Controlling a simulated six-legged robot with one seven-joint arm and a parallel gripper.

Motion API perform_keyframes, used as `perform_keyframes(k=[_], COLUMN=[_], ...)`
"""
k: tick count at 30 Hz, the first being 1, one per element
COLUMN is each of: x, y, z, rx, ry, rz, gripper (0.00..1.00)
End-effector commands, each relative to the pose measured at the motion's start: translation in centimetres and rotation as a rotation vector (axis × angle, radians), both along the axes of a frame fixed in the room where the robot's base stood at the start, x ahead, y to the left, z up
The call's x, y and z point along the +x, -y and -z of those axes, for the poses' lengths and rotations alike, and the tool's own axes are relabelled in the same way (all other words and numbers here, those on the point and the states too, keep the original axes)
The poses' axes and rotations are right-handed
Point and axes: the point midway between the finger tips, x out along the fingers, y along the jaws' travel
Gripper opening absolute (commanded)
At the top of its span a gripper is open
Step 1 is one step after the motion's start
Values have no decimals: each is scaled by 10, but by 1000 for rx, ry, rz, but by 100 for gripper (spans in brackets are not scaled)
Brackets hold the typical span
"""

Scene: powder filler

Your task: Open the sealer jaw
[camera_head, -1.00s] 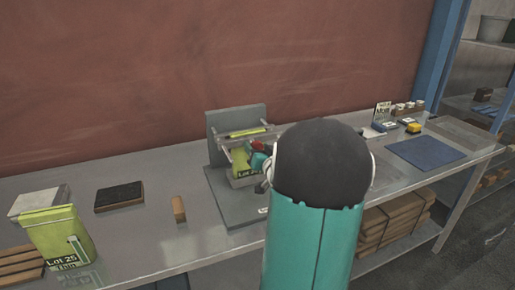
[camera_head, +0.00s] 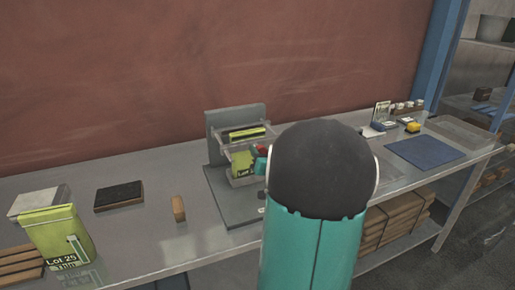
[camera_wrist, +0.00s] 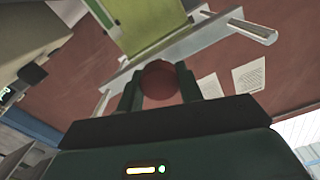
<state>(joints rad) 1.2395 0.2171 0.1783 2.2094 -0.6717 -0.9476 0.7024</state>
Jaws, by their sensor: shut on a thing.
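The sealer (camera_head: 235,120) stands in the middle of the bench, with a grey upright back plate and a grey base. A green pouch (camera_head: 242,165) is in it, its top edge showing above the jaw bar (camera_head: 235,148). My gripper (camera_wrist: 160,88) is shut on a red round knob (camera_wrist: 160,80) in front of the jaw bar. In the wrist view the bar (camera_wrist: 180,48) crosses close behind the knob, with the green pouch (camera_wrist: 145,20) beyond it. In the head view my arm hides the sealer's right side and most of my gripper (camera_head: 261,158).
A green pouch marked Lot 25 (camera_head: 58,238) stands at the left front, near a dark pad (camera_head: 118,194) and a wooden block (camera_head: 178,208). A blue mat (camera_head: 425,152) lies at the right. Bench between block and sealer is clear.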

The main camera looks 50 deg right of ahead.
Motion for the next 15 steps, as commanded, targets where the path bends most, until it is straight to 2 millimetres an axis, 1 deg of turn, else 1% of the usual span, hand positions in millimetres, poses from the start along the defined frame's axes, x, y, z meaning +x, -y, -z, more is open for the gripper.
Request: perform_keyframes(k=[1,3,11,12,14,15], x=[-7,-11,-12,-12,-12,-12], y=[-4,-7,-7,-7,-7,-7], z=[-1,-1,-1,-1,-1,-1], rx=[-3,-2,-1,-1,-1,-1], ry=[1,2,3,3,3,3], rz=[2,2,1,1,1,1], gripper=[0,0,0,38,50,58])
